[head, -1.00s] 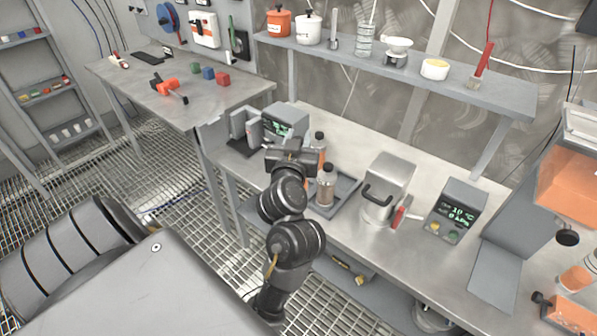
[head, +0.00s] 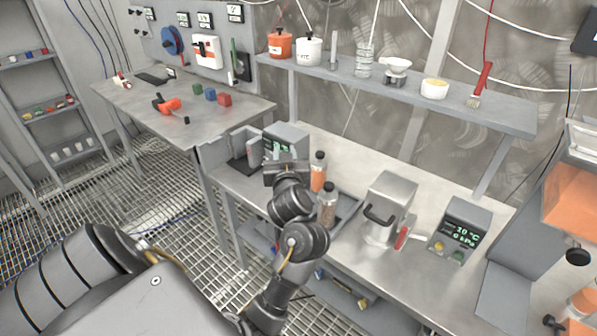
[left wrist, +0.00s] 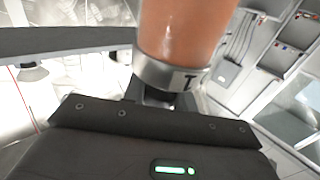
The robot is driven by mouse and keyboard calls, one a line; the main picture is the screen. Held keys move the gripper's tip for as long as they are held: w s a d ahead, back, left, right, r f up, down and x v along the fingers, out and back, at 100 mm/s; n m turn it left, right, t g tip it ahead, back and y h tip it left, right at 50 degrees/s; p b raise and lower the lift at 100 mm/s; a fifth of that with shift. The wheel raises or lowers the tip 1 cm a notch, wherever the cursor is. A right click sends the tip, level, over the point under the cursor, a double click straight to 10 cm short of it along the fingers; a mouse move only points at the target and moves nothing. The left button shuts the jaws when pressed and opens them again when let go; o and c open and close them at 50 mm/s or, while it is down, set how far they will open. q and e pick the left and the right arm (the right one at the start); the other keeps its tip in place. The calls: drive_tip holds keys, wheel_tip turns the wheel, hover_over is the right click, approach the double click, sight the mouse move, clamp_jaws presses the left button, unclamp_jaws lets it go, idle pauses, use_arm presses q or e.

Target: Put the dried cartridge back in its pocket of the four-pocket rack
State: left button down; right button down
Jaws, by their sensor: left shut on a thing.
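My left gripper (head: 287,172) is over the bench, just left of the rack. It is shut on an orange cartridge (left wrist: 185,35) with a metal band marked T, which shows close up in the left wrist view. In the head view, the gripper and wrist hide this cartridge. The grey rack (head: 352,212) is a low tray, partly covered by my arm. An orange cartridge (head: 318,172) with a dark cap and a browner one (head: 327,207) stand upright in it. Its pockets are hard to make out. My right gripper is not in view.
A grey device with a display (head: 287,138) stands behind my gripper. A metal container with a black handle (head: 390,205) and a display box (head: 460,230) stand right of the rack. A shelf (head: 420,98) with pots hangs above the bench.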

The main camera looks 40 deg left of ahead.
use_arm(q)
drive_tip(key=w+a+f, duration=0.2)
drive_tip(key=w+f, duration=0.6)
drive_tip(key=f, duration=0.2)
drive_tip(key=shift+f+p, duration=0.15)
drive_tip(key=shift+p, duration=0.2)
drive_tip(key=shift+f, duration=0.1)
drive_tip(key=c, duration=1.6)
unclamp_jaws()
drive_tip(key=shift+f, duration=0.15)
drive_tip(key=o, duration=0.5)
